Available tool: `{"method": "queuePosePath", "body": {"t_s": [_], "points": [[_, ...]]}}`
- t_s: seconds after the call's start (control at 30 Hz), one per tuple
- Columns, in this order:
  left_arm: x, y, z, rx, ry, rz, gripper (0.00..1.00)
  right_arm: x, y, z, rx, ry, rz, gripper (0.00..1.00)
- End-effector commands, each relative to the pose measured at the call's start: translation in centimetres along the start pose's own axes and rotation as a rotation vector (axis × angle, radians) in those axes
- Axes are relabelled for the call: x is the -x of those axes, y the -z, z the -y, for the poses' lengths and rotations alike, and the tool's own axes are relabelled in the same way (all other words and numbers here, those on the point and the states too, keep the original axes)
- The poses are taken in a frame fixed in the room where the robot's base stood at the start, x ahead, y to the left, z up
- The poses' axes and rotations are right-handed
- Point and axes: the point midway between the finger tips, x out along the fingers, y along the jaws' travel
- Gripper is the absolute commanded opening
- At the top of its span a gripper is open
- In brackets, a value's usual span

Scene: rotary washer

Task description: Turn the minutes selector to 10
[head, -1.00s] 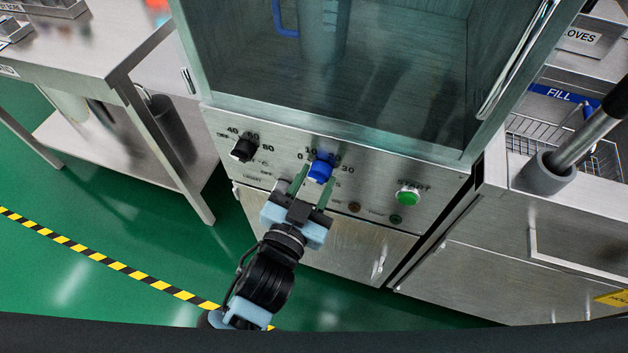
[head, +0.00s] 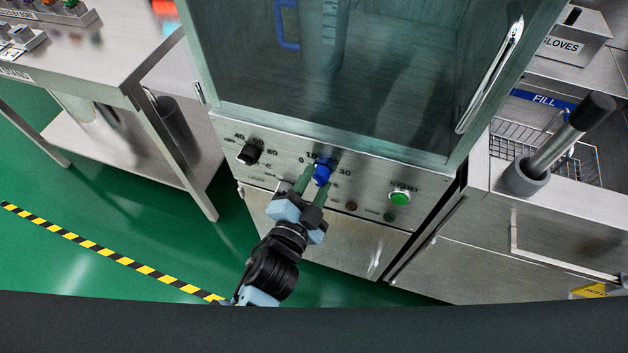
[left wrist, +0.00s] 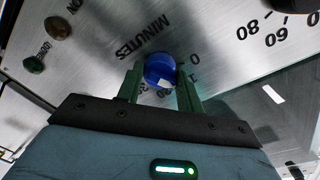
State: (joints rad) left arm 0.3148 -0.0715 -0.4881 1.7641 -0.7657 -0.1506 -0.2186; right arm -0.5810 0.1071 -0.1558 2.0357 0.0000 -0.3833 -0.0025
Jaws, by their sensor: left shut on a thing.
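The minutes selector is a blue knob (head: 322,173) on the washer's steel control panel (head: 291,172), with numbers including 0 and 30 around it. My left gripper (head: 312,182) is shut on the blue knob. The left wrist view shows the knob (left wrist: 160,71) between the two green fingers, under the word MINUTES. A pale mark shows on the knob's lower edge there. Part of the dial's numbers is hidden by the knob and fingers, so the exact setting cannot be read. My right gripper is not in view.
A black knob (head: 250,153) with numbers up to 80 is left of the blue one. A green button (head: 400,197) is to the right. The glass door (head: 350,80) is above. A steel table (head: 95,50) stands left, a steel counter (head: 540,235) right.

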Motion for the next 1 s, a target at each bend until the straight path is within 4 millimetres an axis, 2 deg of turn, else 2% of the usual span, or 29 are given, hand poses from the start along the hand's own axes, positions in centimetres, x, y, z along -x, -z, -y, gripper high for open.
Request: {"method": "queuePosePath", "body": {"t_s": [0.3, 0.8, 0.83, 1.0], "points": [[0.04, 0.02, -0.06, -0.118, -0.003, 0.009, 0.14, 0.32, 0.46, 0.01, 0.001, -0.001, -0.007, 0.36], [0.05, -0.05, -0.14, -0.139, -0.004, 0.012, 0.14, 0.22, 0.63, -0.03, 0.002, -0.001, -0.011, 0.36], [0.06, -0.06, -0.14, -0.138, -0.005, 0.012, 0.38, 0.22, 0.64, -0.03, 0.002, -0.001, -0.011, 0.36], [0.04, -0.03, -0.10, -0.138, -0.004, 0.011, 0.58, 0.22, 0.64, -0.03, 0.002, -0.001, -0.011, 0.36]]}}
